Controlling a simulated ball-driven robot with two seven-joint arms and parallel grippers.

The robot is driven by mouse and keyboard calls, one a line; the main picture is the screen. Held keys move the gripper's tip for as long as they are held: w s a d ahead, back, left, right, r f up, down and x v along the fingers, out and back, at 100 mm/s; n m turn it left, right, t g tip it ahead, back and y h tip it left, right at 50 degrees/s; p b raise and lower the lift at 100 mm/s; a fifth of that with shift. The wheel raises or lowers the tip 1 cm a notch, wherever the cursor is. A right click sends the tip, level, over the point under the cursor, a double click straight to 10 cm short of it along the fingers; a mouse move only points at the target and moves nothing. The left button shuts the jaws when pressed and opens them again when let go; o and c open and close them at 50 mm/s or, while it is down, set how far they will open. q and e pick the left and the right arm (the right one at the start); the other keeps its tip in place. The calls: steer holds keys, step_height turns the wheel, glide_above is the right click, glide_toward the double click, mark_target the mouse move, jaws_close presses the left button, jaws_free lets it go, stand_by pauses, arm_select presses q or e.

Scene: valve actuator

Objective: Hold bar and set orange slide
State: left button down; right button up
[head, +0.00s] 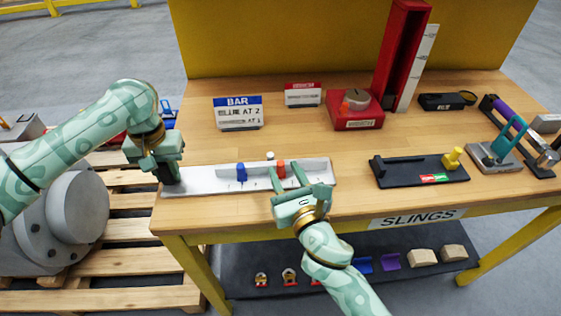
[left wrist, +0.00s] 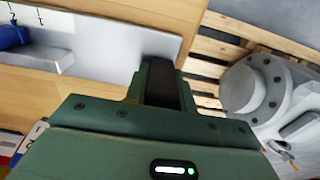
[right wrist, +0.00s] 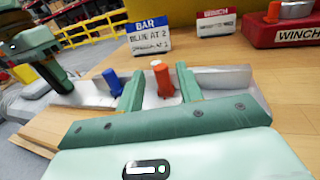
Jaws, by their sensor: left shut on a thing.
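The bar (head: 207,180) is a long pale metal piece lying along the table's front left edge; its end also shows in the left wrist view (left wrist: 125,45). A blue slide (head: 241,172) and an orange slide (head: 281,168) stand on it. My left gripper (head: 170,176) is shut on the bar's left end. My right gripper (head: 285,179) is open, its fingers on either side of the orange slide. In the right wrist view the orange slide (right wrist: 163,80) stands between the fingers, with gaps showing; the blue slide (right wrist: 112,82) is just left of the left finger.
A BAR sign (head: 238,112) reads blue at 2, with a second line ending in 1. Behind stand a red winch block (head: 355,120) and a tall red channel (head: 400,50). A black tray (head: 415,172) with a yellow knob lies to the right.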

mark_target(282, 166)
arm_select(q)
steer(key=shift+f, duration=0.15)
arm_select(e)
steer(key=shift+x, duration=1.85)
jaws_close()
steer(key=shift+d, duration=1.3)
jaws_free()
steer(key=v, duration=1.2)
steer(key=shift+d, duration=0.1)
